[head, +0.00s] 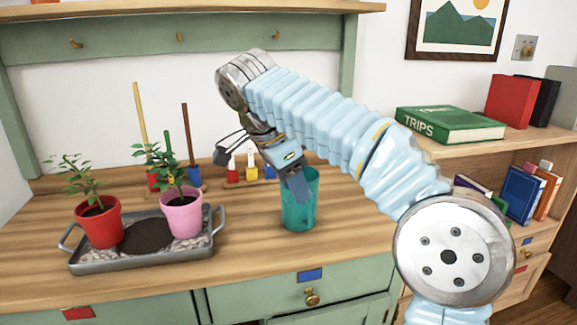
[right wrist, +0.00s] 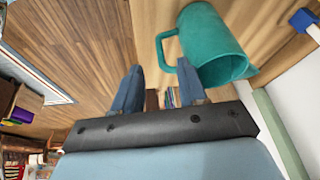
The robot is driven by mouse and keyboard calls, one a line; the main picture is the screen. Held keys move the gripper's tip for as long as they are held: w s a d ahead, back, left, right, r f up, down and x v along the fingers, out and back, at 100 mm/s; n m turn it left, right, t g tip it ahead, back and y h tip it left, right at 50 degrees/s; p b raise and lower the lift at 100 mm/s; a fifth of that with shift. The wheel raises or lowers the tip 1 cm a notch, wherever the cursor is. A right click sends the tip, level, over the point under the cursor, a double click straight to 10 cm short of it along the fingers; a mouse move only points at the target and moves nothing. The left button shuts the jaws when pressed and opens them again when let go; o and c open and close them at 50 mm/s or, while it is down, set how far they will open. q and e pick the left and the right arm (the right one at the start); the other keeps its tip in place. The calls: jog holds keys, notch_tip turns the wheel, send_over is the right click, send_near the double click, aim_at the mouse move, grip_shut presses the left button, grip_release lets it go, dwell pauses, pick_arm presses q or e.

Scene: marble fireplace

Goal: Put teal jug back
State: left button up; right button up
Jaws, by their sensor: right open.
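The teal jug (head: 300,213) stands upright on the wooden worktop, right of the middle. My right gripper (head: 297,188) is over its near upper part in the head view and hides some of the rim. In the right wrist view the jug (right wrist: 212,45) is at the upper right, with its handle pointing left. My left gripper is not in view.
A grey tray (head: 147,260) holds a red pot (head: 98,222) and a pink pot (head: 182,213) with plants. Small red, yellow and blue items (head: 233,172) stand behind the jug. A green book (head: 450,125) lies on the right shelf.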

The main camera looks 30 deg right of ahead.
jog(key=shift+p+v, duration=0.3)
jog(key=shift+v, duration=1.4)
